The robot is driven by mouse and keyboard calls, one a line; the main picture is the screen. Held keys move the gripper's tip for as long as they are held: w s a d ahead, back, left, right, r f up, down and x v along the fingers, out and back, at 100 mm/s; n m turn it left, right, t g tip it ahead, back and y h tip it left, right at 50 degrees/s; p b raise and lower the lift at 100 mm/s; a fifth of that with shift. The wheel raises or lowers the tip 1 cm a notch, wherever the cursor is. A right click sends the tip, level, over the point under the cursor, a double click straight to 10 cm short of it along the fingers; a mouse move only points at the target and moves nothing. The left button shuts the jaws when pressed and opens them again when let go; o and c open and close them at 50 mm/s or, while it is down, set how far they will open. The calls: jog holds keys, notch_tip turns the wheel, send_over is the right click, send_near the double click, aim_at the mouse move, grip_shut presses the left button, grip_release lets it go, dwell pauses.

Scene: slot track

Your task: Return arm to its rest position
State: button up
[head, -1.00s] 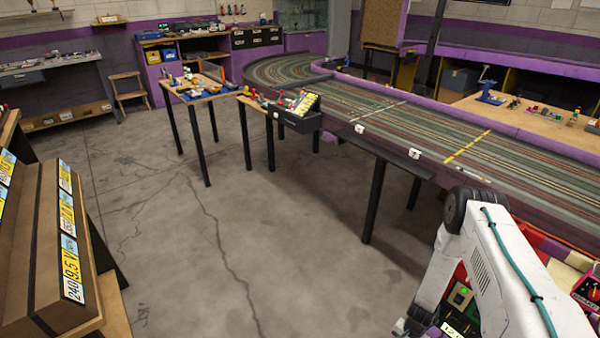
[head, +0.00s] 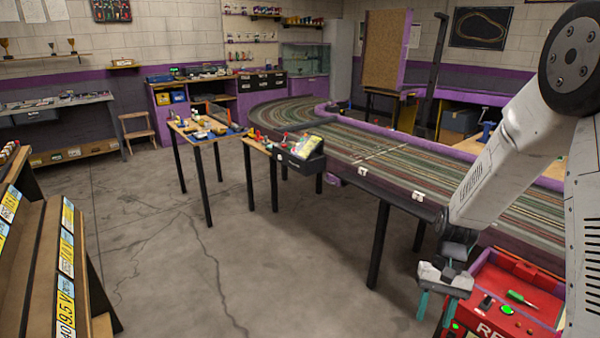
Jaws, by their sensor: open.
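My arm (head: 510,150) rises at the right side of the head view, with its elbow high near the top right corner and the forearm sloping down to the left. My gripper (head: 433,306) hangs at the forearm's lower end, pointing down. Its two fingers are apart and I see nothing between them. It is beside the left edge of a red box or case (head: 515,300) with a green screwdriver on top. I cannot tell whether they touch.
The slot track (head: 400,160) runs from the back middle toward the right, behind my arm. Small work tables (head: 205,134) stand left of it. A sloped display rack (head: 45,260) is at the left edge. The concrete floor (head: 240,250) between is clear.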

jog(key=s+a+r+n+t+h, duration=0.1)
jog(key=s+a+r+t, duration=0.1)
jog(key=s+r, duration=0.8)
jog(key=s+a+r+n+t+h, duration=0.1)
jog(key=s+a+r+n+t, duration=0.1)
jog(key=s+r, duration=0.8)
jog(key=shift+s+r+t, duration=0.15)
jog(key=shift+r+t, duration=0.75)
jog(key=shift+r, duration=2.1)
jog(key=shift+a, duration=0.1)
